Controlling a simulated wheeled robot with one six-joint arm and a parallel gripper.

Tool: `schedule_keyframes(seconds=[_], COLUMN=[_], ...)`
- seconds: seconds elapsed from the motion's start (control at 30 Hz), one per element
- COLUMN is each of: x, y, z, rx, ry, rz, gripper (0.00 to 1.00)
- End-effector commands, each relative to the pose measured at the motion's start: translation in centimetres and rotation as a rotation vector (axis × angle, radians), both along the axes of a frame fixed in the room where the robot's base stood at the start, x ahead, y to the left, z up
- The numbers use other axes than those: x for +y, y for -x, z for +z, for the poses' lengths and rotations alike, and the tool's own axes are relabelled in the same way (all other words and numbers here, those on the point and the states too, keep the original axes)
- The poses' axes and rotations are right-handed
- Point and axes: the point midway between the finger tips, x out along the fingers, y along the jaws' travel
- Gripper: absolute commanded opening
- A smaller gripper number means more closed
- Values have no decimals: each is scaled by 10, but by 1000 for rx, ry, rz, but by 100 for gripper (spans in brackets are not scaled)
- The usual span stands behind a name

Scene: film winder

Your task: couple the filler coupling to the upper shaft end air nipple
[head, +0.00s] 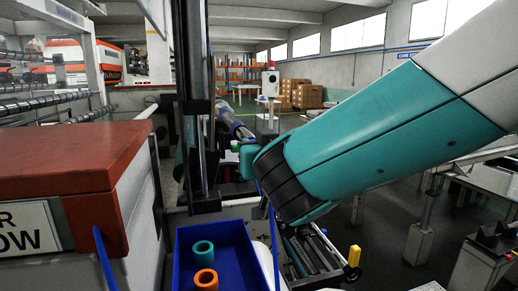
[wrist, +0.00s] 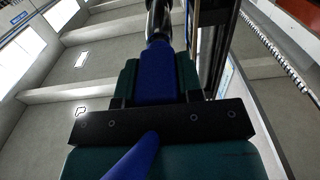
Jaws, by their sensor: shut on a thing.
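My gripper (wrist: 158,85) is shut on the blue filler coupling (wrist: 158,68), which sits between its teal fingers in the wrist view. A blue hose (wrist: 133,160) runs from below the dark gripper bar. A dark, shiny cylinder (wrist: 159,22) lies straight beyond the coupling; I cannot tell whether they touch. In the head view my gripper (head: 243,155) is beside the dark upright, its fingers small and partly hidden by my wrist. A grey-blue shaft (head: 236,124) lies behind it. The air nipple cannot be made out.
A dark upright column (head: 194,100) stands just left of my gripper. A blue tray (head: 235,240) below holds a teal ring (head: 203,250) and an orange ring (head: 206,279). A red-topped cabinet (head: 75,155) fills the left. A threaded rod (wrist: 275,50) shows at right in the wrist view.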

Motion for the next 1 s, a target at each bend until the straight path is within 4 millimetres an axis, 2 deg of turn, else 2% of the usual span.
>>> schedule_keyframes(seconds=[0.53, 0.57, 0.6, 0.7, 1.0], x=[3, 3, 3, 3, 3], y=[-13, -13, -13, -13, -11], z=[0, 1, 1, 0, -1], rx=[-1, -1, -1, -1, 0], ry=[0, 0, 0, 0, 0], rz=[-1, -1, -1, -1, 0], gripper=[5, 36, 45, 64, 64])
